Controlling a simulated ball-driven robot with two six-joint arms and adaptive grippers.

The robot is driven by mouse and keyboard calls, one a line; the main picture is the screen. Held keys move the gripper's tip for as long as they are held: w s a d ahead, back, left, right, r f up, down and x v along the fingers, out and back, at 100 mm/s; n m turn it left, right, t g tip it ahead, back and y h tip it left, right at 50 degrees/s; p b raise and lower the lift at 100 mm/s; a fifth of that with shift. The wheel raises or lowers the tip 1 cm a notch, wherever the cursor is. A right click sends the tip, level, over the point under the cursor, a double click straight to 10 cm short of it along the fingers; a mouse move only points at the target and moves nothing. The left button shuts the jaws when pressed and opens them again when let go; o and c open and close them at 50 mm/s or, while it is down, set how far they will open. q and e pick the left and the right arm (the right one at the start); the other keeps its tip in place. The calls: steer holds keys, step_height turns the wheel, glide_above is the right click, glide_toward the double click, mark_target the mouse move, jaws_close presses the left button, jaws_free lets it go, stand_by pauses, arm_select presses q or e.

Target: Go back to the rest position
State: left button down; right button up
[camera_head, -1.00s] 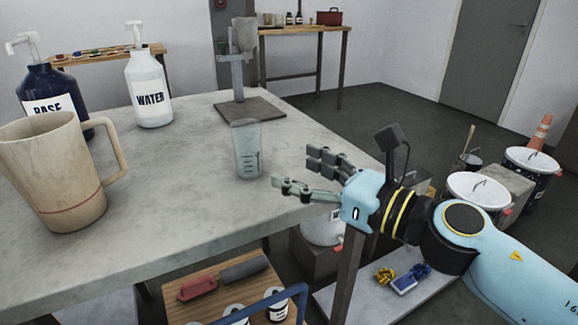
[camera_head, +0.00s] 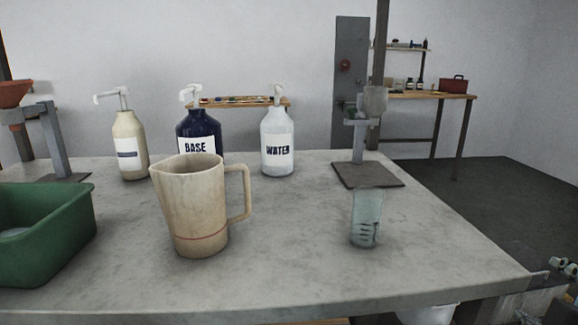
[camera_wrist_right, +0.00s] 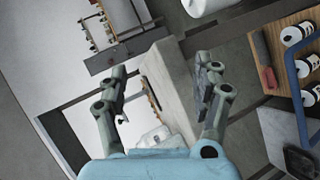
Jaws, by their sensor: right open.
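My right gripper (camera_head: 563,268) shows only in part at the right edge of the head view, off the table's right side. In the right wrist view its two fingers (camera_wrist_right: 165,88) are spread apart with nothing between them. A clear measuring cup (camera_head: 367,218) stands upright on the grey table, in front of a stand with a dark base plate, well apart from the gripper. My left gripper is in neither view.
A beige jug (camera_head: 198,215) stands on the table (camera_head: 300,262), with a green bin (camera_head: 45,245) at left. Behind are a cream pump bottle (camera_head: 129,148), the BASE bottle (camera_head: 199,132) and the WATER bottle (camera_head: 277,142). The dispenser stand (camera_head: 368,175) is at right.

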steer(key=s+a+f+m+g+y, duration=0.3)
steer(key=s+a+f+m+g, duration=0.15)
steer(key=s, duration=0.35)
steer(key=s+a+f+m+g+y, duration=0.2)
steer(key=s+a+f+m+g, duration=0.25)
steer(key=s, duration=0.25)
step_height(320, 180, down, 23)
steer(key=s+d+g, duration=0.1)
steer(key=s+d, duration=0.1)
steer(key=d, duration=0.1)
steer(key=s+f+g, duration=0.1)
steer(key=s+f, duration=1.7)
steer(key=s, duration=0.1)
steer(key=shift+d+m, duration=0.3)
steer(key=shift+d, duration=0.15)
